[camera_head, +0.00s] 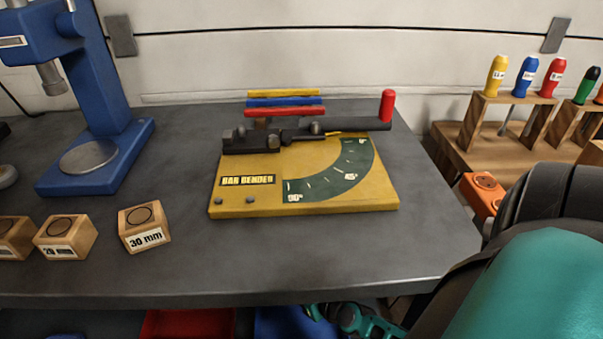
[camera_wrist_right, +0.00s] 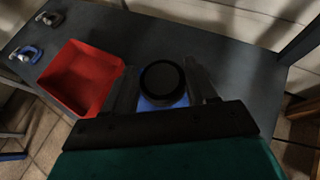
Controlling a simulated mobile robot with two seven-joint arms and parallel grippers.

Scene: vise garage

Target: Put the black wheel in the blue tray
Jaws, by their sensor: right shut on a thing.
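The black wheel (camera_wrist_right: 162,80) is between the two fingers of my right gripper (camera_wrist_right: 163,88), which is shut on it, in the right wrist view. The blue tray (camera_wrist_right: 152,105) shows as a small patch directly behind and below the wheel; the wheel and fingers hide most of it. I cannot tell how high the wheel is over the tray. In the head view, part of the blue tray (camera_head: 280,322) shows below the front edge of the bench. My left gripper is in neither view.
A red tray (camera_wrist_right: 82,75) stands left of the blue one on a dark lower surface. Two small clamps (camera_wrist_right: 27,53) lie farther left. On the bench (camera_head: 330,260) are a yellow bar bender (camera_head: 300,180), a blue press (camera_head: 110,90) and wooden blocks (camera_head: 145,228). The bench's front edge overhangs the trays.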

